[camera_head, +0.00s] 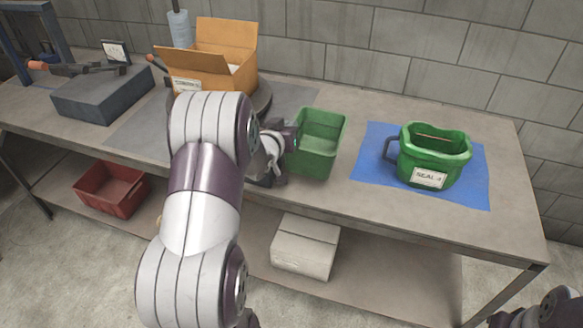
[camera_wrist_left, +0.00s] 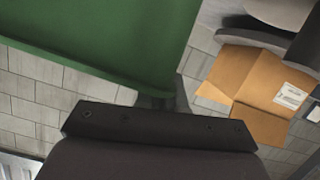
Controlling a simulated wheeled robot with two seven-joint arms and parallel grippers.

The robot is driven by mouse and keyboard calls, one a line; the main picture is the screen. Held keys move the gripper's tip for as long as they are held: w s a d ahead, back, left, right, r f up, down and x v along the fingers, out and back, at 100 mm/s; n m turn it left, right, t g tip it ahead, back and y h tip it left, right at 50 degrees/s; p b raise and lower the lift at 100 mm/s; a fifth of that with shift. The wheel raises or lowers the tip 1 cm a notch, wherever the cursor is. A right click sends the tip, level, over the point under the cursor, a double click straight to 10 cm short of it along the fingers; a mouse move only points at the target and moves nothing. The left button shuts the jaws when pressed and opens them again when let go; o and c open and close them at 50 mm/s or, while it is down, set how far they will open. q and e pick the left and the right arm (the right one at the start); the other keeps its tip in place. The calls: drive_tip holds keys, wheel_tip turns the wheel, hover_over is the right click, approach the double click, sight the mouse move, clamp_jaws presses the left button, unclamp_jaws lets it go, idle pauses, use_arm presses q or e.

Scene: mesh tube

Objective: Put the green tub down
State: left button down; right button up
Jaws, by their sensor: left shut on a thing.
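The green tub (camera_head: 318,147) is a plain rectangular open box, in the head view over the middle of the bench near its front edge. My left gripper (camera_head: 284,138) is at the tub's left side and shut on it; its fingertips are mostly hidden. In the left wrist view the tub's green wall (camera_wrist_left: 120,35) fills the upper left, just beyond the dark gripper body (camera_wrist_left: 160,128). I cannot tell whether the tub's base touches the bench. My right gripper is not in view; only part of my right arm shows at the lower right.
A green bucket (camera_head: 432,158) with a label stands on a blue mat (camera_head: 375,165) to the right. An open cardboard box (camera_head: 205,75) sits on a round stand behind left. A grey block (camera_head: 100,95) is farther left. Bare bench (camera_head: 335,195) lies between tub and mat.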

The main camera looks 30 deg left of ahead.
use_arm(q)
wheel_tip(320, 180, down, 6)
drive_tip(key=shift+f, duration=0.15)
drive_tip(key=c, duration=1.3)
unclamp_jaws()
drive_tip(key=shift+o, duration=0.2)
drive_tip(key=v, duration=1.2)
drive_tip(key=s+d+f+m+g+h, duration=0.1)
drive_tip(key=s+d+m+g, duration=0.1)
drive_tip(key=s+d+g, duration=0.4)
drive_tip(key=s+d+f+m+g+h, duration=0.1)
drive_tip(key=s+d+f+m+g, duration=0.1)
drive_tip(key=s+d+g, duration=0.5)
drive_tip(key=s+d, duration=0.1)
drive_tip(key=d, duration=0.4)
drive_tip(key=shift+f+m+h, duration=0.25)
drive_tip(key=shift+m+h, duration=0.05)
drive_tip(key=shift+h, duration=0.1)
